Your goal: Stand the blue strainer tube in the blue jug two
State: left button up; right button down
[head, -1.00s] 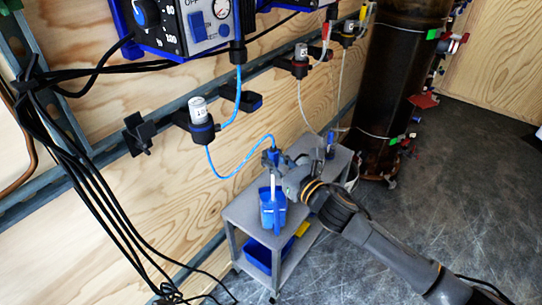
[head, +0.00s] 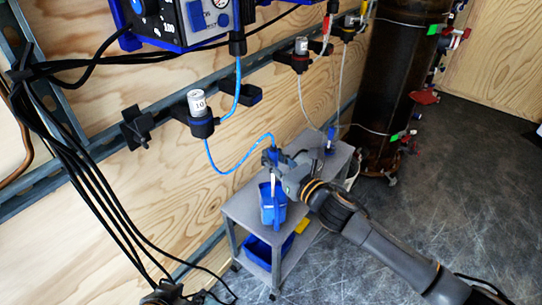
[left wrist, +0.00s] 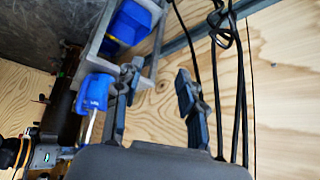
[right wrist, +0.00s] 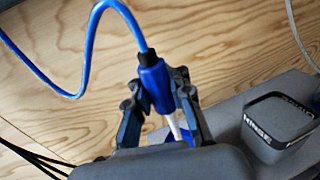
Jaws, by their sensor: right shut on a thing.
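The blue strainer tube (head: 272,180) has a blue head and a thin white tube, and hangs upright from a blue hose. My right gripper (right wrist: 158,92) is shut on its blue head (right wrist: 153,76). The blue jug (head: 273,211) stands on the grey cart directly below. The white tube's lower end overlaps the jug's opening in the head view; how deep it sits is hidden. In the left wrist view the blue jug (left wrist: 95,92) shows at the left. My left gripper (left wrist: 158,80) is open and empty, away from the jug.
The grey cart (head: 240,209) stands by the plywood wall, with a blue bin (head: 262,252) on its lower shelf. A grey container marked RINSE (right wrist: 275,130) stands near the right gripper. Black cables (head: 75,165) hang at the left. A dark cylinder (head: 395,80) stands at the back.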

pick_arm(q)
jog(key=shift+w+d+r+t, duration=0.2)
jog(key=shift+w+r+t, duration=0.05)
jog(key=shift+w, duration=0.25)
jog(key=shift+w+d+r+t, duration=0.15)
jog(key=shift+w+r+t, duration=0.1)
jog(key=shift+w, duration=0.25)
pick_arm(e)
jog(key=shift+f, duration=0.3)
dwell(0.4)
pick_arm(q)
jog(key=shift+w+d+r+t+h+b, duration=0.2)
jog(key=shift+w+d+r+t+b, duration=0.15)
jog(key=shift+w+r+t, duration=0.4)
jog(key=shift+w+d+r+t+h+b, duration=0.25)
jog(key=shift+w+r+t, duration=0.3)
jog(key=shift+w, duration=0.4)
pick_arm(e)
jog(key=shift+f, duration=0.65)
dwell(0.7)
pick_arm(q)
jog(key=shift+r, duration=0.1)
pick_arm(e)
jog(key=c, duration=1.1)
grip_release()
jog(key=shift+v, duration=6)
